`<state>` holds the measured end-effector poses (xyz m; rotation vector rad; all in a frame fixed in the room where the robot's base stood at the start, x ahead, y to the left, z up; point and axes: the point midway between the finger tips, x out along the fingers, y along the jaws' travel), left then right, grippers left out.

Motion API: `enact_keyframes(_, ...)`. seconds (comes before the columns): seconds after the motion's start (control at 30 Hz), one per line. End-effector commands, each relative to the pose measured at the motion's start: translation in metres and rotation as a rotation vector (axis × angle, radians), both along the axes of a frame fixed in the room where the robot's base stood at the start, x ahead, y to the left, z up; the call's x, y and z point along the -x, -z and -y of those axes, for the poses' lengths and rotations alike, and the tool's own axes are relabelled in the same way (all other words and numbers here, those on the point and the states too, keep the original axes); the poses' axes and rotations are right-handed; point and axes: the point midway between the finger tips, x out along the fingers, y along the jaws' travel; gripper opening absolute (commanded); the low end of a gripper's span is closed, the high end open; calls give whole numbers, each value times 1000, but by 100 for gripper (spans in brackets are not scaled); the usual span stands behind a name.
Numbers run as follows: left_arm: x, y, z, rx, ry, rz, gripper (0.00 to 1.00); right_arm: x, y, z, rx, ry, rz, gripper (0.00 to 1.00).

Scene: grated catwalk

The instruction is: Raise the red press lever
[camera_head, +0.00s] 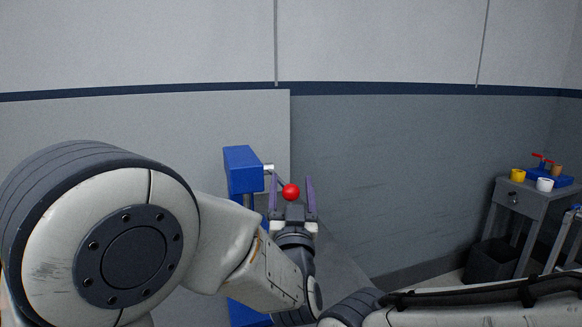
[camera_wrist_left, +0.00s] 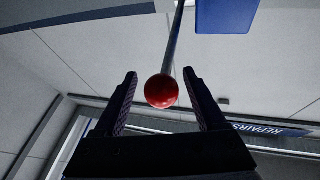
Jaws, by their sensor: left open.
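The red ball knob (camera_head: 291,191) of the press lever shows in the head view just right of the blue press (camera_head: 243,170). A thin metal lever rod (camera_wrist_left: 174,45) runs from the knob (camera_wrist_left: 161,91) to the top of the left wrist view, beside a blue part of the press (camera_wrist_left: 226,15). My left gripper (camera_head: 291,178) is open, its two fingers on either side of the knob in both views. In the wrist view (camera_wrist_left: 160,73) a gap shows between the knob and each finger. My right gripper is out of view.
A pale panel and grey wall stand behind the press.

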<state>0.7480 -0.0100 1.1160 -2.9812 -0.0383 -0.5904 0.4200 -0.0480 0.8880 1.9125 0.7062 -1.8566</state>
Motion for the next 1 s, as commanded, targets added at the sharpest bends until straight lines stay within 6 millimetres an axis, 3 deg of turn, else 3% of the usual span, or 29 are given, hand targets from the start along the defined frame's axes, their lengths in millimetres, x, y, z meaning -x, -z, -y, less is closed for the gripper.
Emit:
enact_keyframes(0.1,-5,-6,-4,0,-5,0,73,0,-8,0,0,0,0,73)
enact_keyframes(0.47,-7,-6,-12,0,-15,-1,73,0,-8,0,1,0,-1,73)
enact_keyframes(0.67,-6,-6,-12,0,-15,-1,1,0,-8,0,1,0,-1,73)
enact_keyframes(1.0,-6,-6,-11,1,-15,-1,0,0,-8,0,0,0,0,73)
